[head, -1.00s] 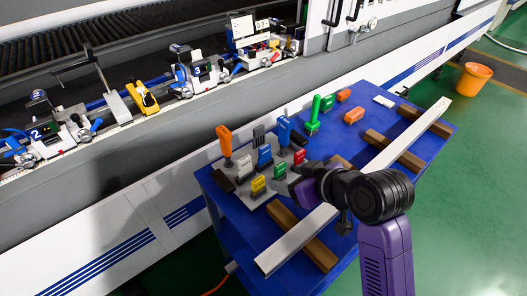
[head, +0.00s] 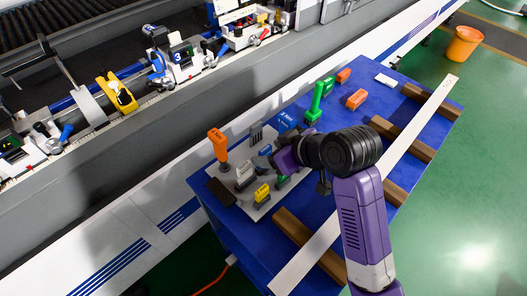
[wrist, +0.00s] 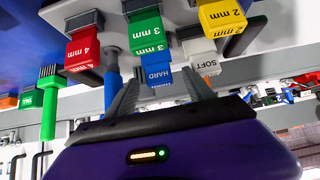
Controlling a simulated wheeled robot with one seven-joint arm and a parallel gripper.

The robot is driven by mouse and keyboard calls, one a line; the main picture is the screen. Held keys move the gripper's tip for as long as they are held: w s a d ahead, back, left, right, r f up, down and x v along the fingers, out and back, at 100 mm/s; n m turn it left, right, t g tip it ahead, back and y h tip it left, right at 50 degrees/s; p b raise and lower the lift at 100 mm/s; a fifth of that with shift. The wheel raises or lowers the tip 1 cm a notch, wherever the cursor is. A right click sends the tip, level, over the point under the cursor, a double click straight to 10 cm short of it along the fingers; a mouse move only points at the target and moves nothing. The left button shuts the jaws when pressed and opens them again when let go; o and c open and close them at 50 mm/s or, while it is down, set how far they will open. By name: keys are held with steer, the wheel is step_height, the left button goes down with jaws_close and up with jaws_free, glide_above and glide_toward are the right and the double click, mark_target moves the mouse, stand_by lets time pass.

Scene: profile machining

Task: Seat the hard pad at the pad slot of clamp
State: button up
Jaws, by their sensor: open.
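The hard pad is a blue block marked HARD (wrist: 156,73), standing in the tool holder in the wrist view. My gripper (wrist: 163,88) is open, with one grey finger on each side of the blue block; I cannot tell whether they touch it. In the head view my gripper (head: 284,157) is low over the holder and partly hides the blue pieces. The white SOFT pad (wrist: 201,58) is beside the hard pad. The clamps stand on the machine rail: clamp 3 (head: 182,60) and another at the left edge (head: 18,155). I cannot make out a pad slot.
Yellow 2 mm (wrist: 221,17), green 3 mm (wrist: 146,32) and red 4 mm (wrist: 83,47) blocks crowd my fingers. A long pale profile (head: 375,172) lies on wooden bars across the blue table (head: 345,125).

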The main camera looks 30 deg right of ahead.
steer(key=p+x, duration=0.1)
steer(key=x, duration=0.5)
steer(key=shift+c, duration=0.2)
steer(key=shift+r, duration=0.1)
jaws_close()
